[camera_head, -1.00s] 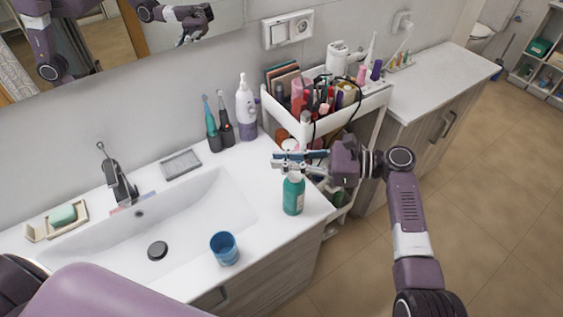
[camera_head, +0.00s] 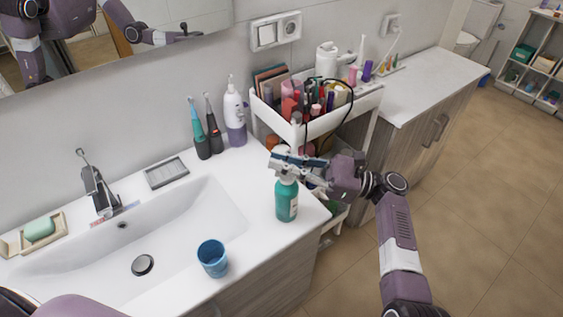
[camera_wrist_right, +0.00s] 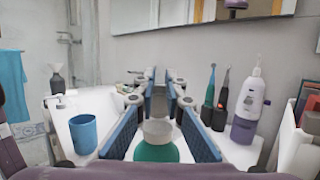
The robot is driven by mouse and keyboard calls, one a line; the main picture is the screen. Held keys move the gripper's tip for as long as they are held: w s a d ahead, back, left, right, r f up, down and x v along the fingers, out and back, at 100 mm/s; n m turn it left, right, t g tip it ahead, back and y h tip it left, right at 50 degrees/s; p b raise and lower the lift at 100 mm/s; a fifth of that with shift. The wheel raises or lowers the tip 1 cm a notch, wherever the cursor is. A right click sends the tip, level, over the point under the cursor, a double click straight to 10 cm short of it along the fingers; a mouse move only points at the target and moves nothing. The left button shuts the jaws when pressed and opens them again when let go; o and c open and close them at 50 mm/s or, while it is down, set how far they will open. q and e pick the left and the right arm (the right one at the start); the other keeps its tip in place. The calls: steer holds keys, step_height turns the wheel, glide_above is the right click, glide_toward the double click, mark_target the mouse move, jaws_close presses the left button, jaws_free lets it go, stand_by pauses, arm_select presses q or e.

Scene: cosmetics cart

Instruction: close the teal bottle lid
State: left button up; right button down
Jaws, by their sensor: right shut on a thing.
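The teal bottle (camera_head: 286,203) stands upright near the right end of the white sink counter. My right gripper (camera_head: 288,164) is at the top of the bottle, with its fingers around the pale lid (camera_wrist_right: 157,129). In the right wrist view the bottle's teal shoulder (camera_wrist_right: 156,152) shows below the lid, between the two blue finger pads. The gripper is shut on the lid, which the fingers partly hide in the head view. I cannot tell whether the lid is seated fully. My left gripper is out of view.
A blue cup (camera_head: 212,258) stands at the front counter edge, left of the bottle. Two toothbrushes (camera_head: 208,135) and a white-and-purple dispenser (camera_head: 235,115) stand behind. A white cosmetics cart (camera_head: 318,128) is close on the right. The sink basin (camera_head: 200,215) is empty.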

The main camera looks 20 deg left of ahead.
steer(key=shift+f, duration=0.45)
steer(key=c, duration=2)
jaws_free()
steer(key=shift+d, duration=0.1)
steer(key=shift+c, duration=0.2)
steer(key=shift+o, duration=0.5)
steer(key=shift+w+r, duration=0.1)
steer(key=v, duration=1.2)
